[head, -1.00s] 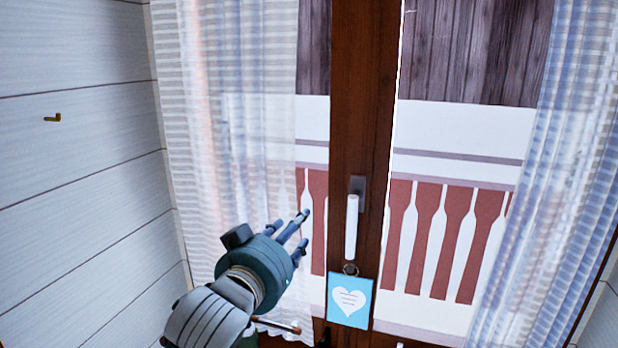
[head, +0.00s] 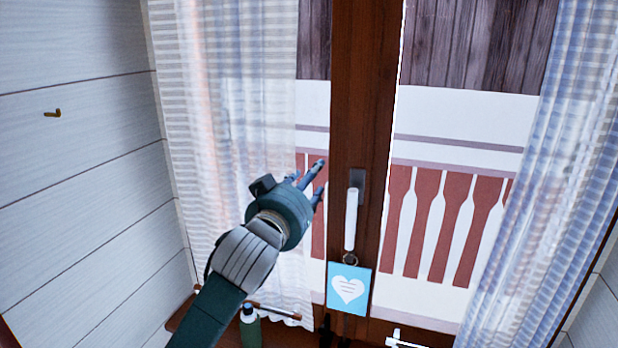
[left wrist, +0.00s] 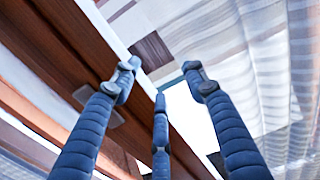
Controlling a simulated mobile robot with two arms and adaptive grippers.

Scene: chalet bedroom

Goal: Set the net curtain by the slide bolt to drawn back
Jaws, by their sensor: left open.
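A sheer white net curtain (head: 215,90) hangs over the left pane, its free edge near the brown middle post. A second, bluish net curtain (head: 560,130) hangs at the right side of the window. My left gripper (head: 316,178) is open in front of the left curtain's free edge, its fingertips just left of the window handle. In the left wrist view my spread fingers (left wrist: 155,85) hold nothing, with the curtain (left wrist: 250,60) at upper right. I cannot tell whether they touch the cloth. I cannot identify the slide bolt for certain. My right gripper is not in view.
A white window handle (head: 351,220) is on the brown middle post (head: 362,100), with a blue heart sign (head: 348,290) hanging below it. A green bottle (head: 250,328) stands on the sill under my arm. A small brass hook (head: 52,114) is on the left wall.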

